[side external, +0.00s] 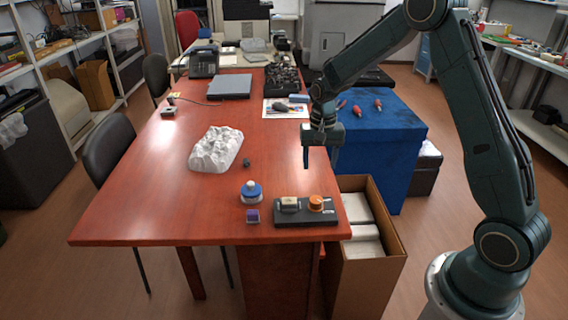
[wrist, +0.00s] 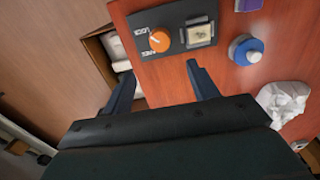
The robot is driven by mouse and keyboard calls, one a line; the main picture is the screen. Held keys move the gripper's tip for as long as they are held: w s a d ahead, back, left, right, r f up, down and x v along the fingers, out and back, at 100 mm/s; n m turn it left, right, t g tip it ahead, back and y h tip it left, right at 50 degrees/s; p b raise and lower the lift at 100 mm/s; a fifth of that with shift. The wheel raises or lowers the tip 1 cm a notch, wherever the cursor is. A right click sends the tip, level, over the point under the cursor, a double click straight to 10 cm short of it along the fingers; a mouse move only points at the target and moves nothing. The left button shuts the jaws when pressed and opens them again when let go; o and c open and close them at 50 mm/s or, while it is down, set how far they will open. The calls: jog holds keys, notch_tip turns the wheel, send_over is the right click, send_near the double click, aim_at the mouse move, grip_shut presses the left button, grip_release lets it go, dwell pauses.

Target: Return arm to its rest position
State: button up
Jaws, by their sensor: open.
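My gripper (side external: 320,157) hangs in the air above the right edge of the red-brown table (side external: 150,205), its fingers pointing down. In the wrist view my gripper (wrist: 160,88) shows its two fingers spread apart with nothing between them. The fingers are clear of the black panel, which lies farther out on the table. No toner cartridge can be made out for certain in either view.
A black panel (side external: 290,219) with an orange knob (side external: 316,203) lies at the table's near right corner. A blue-and-white round button (side external: 251,191) and crumpled white object (side external: 216,149) are left. An open cardboard box (side external: 368,270) stands beside the table; a blue block (side external: 385,150) stands behind.

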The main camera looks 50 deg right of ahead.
jog(key=shift+r, duration=0.15)
jog(key=s+a+r+n+t, duration=0.1)
jog(key=s+a+r+n, duration=0.1)
jog(key=s+a+r, duration=0.45)
jog(key=s+a+r+n+t, duration=0.1)
jog(key=s+r+n+t, duration=0.15)
jog(key=r, duration=0.75)
jog(key=s+a+r+n+t, duration=0.1)
jog(key=s+a+r+n, duration=0.1)
jog(key=s, duration=0.7)
jog(key=s+a+r+n+t, duration=0.1)
jog(key=s+a+n, duration=0.1)
jog(key=s, duration=0.6)
jog(key=shift+s+a+r+n, duration=0.35)
jog(key=shift+r, duration=0.05)
